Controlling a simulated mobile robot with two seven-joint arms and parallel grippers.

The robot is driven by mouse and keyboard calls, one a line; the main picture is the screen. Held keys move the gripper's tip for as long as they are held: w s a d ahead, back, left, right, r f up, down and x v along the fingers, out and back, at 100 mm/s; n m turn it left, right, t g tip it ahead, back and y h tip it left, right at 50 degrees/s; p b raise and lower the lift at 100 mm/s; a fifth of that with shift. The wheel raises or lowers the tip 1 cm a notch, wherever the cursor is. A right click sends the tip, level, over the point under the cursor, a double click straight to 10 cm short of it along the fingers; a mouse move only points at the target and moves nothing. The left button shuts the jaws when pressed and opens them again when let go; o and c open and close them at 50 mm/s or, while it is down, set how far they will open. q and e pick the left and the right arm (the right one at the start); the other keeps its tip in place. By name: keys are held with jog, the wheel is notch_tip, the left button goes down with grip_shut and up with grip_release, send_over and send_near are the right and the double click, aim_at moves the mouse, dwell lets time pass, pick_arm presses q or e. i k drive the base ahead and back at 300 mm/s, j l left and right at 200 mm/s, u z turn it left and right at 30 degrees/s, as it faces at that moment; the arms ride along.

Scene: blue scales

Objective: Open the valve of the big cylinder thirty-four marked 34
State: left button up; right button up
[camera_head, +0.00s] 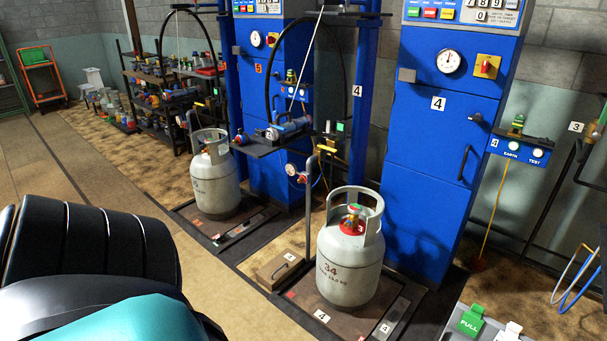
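The big cylinder (349,265) is white, marked 34, and stands upright on a low scale platform labelled 4 (331,324). Its valve (353,217) sits at the top inside the collar, with a red part around a brass-coloured fitting. Whether the valve is open or shut cannot be told. A dark and teal part of my own body fills the lower left. Neither of my grippers shows in the head view.
A second white cylinder (215,178) stands on a scale platform further back left. Blue cabinets (437,130) rise behind the cylinders. A hose stand with a gauge (291,170) is left of cylinder 34. A green PULL tag (471,318) is at lower right. Floor at left is clear.

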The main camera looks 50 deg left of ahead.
aim_at(354, 209)
jog(key=u, duration=1.35)
jog(key=k, duration=0.15)
jog(key=k+l+z, duration=0.1)
jog(key=k+z, duration=0.35)
jog(key=z, duration=1.4)
jog(key=i+j, duration=0.1)
jog(key=j, duration=0.5)
jog(key=i+j, duration=0.1)
jog(key=j, duration=0.5)
jog(key=i+j, duration=0.1)
jog(key=j, duration=0.5)
jog(key=i+j, duration=0.1)
jog(key=j, duration=0.5)
jog(key=i+j+z, duration=0.1)
jog(key=j, duration=0.5)
jog(key=i+j, duration=0.1)
jog(key=j, duration=0.55)
